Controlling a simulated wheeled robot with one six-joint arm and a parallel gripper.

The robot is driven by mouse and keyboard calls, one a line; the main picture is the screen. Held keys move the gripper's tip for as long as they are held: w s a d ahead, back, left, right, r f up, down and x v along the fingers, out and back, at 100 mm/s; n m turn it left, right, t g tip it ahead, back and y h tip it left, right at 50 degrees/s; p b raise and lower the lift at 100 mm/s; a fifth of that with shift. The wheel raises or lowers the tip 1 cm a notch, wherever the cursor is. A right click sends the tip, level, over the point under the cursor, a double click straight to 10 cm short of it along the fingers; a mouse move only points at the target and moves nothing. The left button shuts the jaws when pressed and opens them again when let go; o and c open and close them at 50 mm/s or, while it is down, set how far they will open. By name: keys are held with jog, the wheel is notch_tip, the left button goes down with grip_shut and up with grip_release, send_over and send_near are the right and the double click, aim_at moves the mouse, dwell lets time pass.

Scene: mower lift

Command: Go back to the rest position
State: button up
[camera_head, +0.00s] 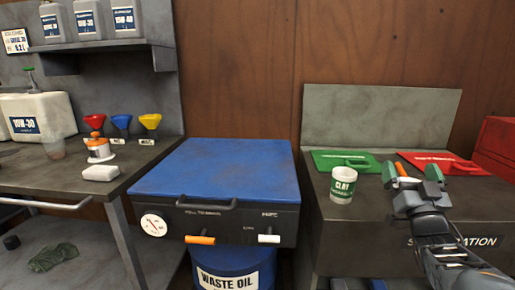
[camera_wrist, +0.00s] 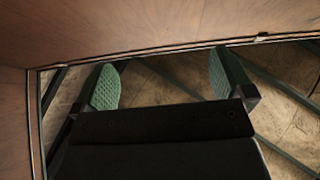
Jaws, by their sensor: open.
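My gripper (camera_head: 411,175) is in front of the grey bench on the right in the head view, with its two green-padded fingers apart and nothing seen between them. In the wrist view my gripper (camera_wrist: 163,86) shows both green textured pads spread wide with an empty gap. Behind the gap are a brown wood panel (camera_wrist: 130,28) and a tan tiled surface (camera_wrist: 175,72). In the head view a white and green clay can (camera_head: 342,186) stands on the bench left of my gripper, apart from it.
A blue-lidded box (camera_head: 218,168) with orange and white handles stands mid-view above a blue waste oil drum (camera_head: 235,272). Green (camera_head: 340,160) and red (camera_head: 440,161) flat tools lie on the right bench. The left bench (camera_head: 60,172) holds funnels, bottles and a white block.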

jog(key=w+a+r+m+g+h+p, duration=0.2)
jog(key=a+r+g+p, duration=0.4)
jog(key=p, duration=0.7)
jog(key=s+a+n+g+y+p, duration=0.3)
jog(key=s+a+g+y+p, duration=0.2)
jog(key=s+a+g+p, duration=0.8)
jog(key=s+g+p, duration=0.1)
jog(key=s+p, duration=0.2)
jog(key=p, duration=0.1)
jog(key=shift+s+f+n+g+p, duration=0.15)
jog(key=shift+s+n+g+p, duration=0.15)
jog(key=shift+g+p, duration=0.1)
